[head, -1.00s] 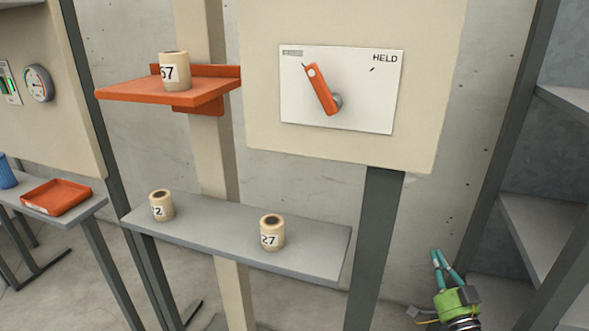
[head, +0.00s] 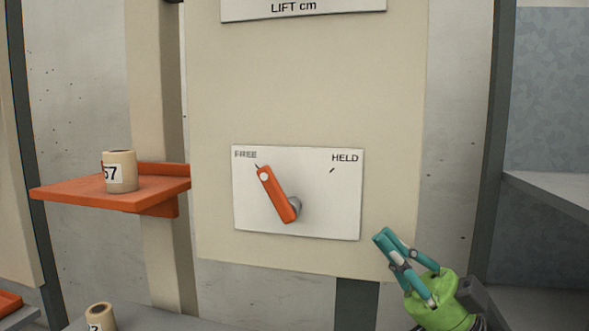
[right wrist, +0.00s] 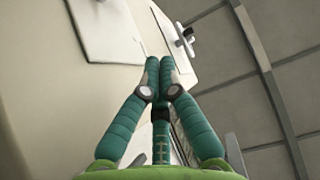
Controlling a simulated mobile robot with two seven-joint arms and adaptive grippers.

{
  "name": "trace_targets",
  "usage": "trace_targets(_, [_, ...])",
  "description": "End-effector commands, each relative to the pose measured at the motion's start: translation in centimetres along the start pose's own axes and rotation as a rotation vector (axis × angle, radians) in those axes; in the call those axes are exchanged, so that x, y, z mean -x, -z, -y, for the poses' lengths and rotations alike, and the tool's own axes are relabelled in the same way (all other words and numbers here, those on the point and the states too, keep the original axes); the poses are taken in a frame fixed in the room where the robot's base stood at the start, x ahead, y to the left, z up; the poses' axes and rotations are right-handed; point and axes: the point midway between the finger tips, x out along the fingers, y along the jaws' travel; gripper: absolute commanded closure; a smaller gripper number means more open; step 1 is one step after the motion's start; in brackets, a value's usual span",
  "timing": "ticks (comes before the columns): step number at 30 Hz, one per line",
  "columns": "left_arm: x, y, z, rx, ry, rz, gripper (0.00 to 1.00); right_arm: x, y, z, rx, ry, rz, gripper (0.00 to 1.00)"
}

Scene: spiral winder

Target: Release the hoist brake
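The brake lever (head: 276,194) is an orange handle on a white plate (head: 310,215) marked FREE at left and HELD at right. It pivots on a grey hub at its lower end. Its upper end tilts up and left, towards the tick by FREE. My right gripper (head: 384,236), teal fingers on a green body, is just right of and below the plate's lower right corner, apart from the lever. In the right wrist view its fingertips (right wrist: 159,62) meet with nothing seen between them. My left gripper is not in view.
The plate is on a cream panel (head: 300,90) under a LIFT cm sign (head: 340,10). An orange shelf (head: 80,195) at left holds a roll (head: 120,172) marked 57. Another roll (head: 100,317) is at lower left. Grey shelving (head: 550,195) stands at right.

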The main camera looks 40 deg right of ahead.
Motion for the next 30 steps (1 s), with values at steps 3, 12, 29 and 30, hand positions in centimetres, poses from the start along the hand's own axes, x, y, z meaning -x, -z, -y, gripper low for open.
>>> trace_targets(3, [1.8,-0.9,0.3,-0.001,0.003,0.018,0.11,-3.2,0.5,0.1,0.002,0.003,-0.002,1.0])
trace_targets(12, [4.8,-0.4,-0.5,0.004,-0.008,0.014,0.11,-9.8,0.5,0.0,0.0,0.002,-0.004,1.0])
trace_targets(29, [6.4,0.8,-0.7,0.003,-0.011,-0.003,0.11,-15.0,-3.6,-0.1,-0.001,-0.002,-0.002,1.0])
trace_targets(30, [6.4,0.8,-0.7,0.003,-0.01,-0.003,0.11,-15.0,-3.8,-0.1,0.0,-0.002,-0.002,1.0])
